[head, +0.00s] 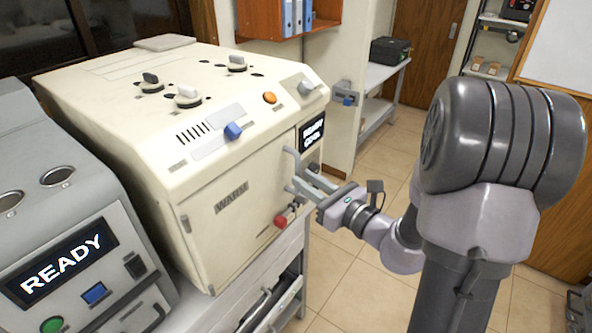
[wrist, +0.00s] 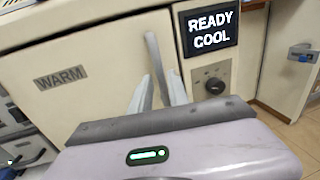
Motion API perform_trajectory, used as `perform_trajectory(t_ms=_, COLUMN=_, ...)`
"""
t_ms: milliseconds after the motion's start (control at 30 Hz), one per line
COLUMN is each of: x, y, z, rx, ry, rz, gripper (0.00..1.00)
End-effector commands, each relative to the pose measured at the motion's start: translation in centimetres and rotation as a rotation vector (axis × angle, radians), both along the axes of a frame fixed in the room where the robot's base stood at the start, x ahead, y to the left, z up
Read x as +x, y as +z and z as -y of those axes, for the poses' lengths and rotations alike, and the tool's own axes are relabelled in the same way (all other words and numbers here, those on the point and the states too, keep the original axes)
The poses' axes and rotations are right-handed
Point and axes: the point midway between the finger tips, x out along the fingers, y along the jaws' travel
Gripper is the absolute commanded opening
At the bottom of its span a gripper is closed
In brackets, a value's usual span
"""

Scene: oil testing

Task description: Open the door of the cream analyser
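The cream analyser (head: 120,110) stands on a bench at left centre. Its front door (head: 225,210), marked WARM, looks closed and also shows in the wrist view (wrist: 85,65). An upright grey handle (wrist: 155,60) stands out near the door's right edge; its top shows in the head view (head: 291,158). My gripper (head: 303,188) is at the handle. In the wrist view its two pale fingers (wrist: 159,85) stand apart, one on each side of the handle. They look open, and I cannot see firm contact. The handle's lower part is hidden behind my gripper.
A red knob (head: 281,221) sits low on the analyser's front. A READY COOL screen (head: 312,131) is right of the door. A grey machine (head: 65,220) with a READY screen stands close on the left. The tiled floor (head: 345,285) in front is clear.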

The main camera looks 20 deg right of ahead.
Motion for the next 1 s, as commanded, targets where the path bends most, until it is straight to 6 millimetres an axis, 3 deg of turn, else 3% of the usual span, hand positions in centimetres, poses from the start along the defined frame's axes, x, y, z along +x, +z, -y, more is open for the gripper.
perform_trajectory(t_ms=200, x=2.8, y=0.0, z=-1.0, rx=0.000, ry=0.002, rz=0.000, gripper=0.22)
perform_trajectory(t_ms=567, x=3.4, y=0.0, z=-1.2, rx=0.001, ry=0.000, rz=0.000, gripper=0.22)
perform_trajectory(t_ms=700, x=3.4, y=0.0, z=-1.1, rx=0.001, ry=0.000, rz=0.000, gripper=0.00)
perform_trajectory(t_ms=1000, x=3.4, y=0.1, z=-1.2, rx=0.001, ry=0.000, rz=0.000, gripper=0.00)
